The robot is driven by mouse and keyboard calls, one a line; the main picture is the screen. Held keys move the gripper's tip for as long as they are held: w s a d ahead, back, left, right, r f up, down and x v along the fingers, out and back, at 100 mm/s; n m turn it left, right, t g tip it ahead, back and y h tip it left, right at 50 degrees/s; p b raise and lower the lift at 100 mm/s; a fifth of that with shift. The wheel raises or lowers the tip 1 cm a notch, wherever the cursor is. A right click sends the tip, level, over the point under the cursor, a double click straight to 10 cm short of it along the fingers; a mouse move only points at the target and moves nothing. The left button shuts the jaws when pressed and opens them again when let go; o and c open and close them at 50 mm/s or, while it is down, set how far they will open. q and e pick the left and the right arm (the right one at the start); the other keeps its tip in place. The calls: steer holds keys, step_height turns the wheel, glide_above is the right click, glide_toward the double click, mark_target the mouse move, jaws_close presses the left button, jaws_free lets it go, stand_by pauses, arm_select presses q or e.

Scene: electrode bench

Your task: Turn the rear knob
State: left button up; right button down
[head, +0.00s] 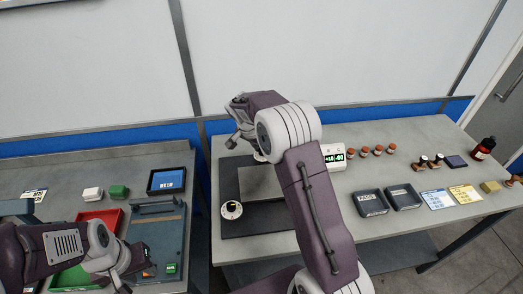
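A dark plate (250,222) lies on the right-hand grey bench, with a raised grey block (260,182) on it. A white dial with a dark knob (231,210) sits at the plate's front left. A second pale round part, seemingly the rear knob (260,157), shows at the plate's back edge, mostly hidden by my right arm. My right gripper (239,122) is above and a little left of it; I cannot tell whether they touch or whether it is open. My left gripper (126,278) is low at the left, by the blue-grey case, its fingers unclear.
A white readout (334,157) stands right of the plate. Dark trays (371,203), cards, small jars and a dark red bottle (485,148) fill the right. The left bench holds a red tray (103,214), a blue-grey case (155,235) and a tablet (166,180). A gap separates the benches.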

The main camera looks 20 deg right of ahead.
steer(key=shift+m, duration=0.3)
steer(key=c, duration=1.2)
jaws_free()
steer(key=shift+o, duration=0.2)
steer(key=v, duration=0.9)
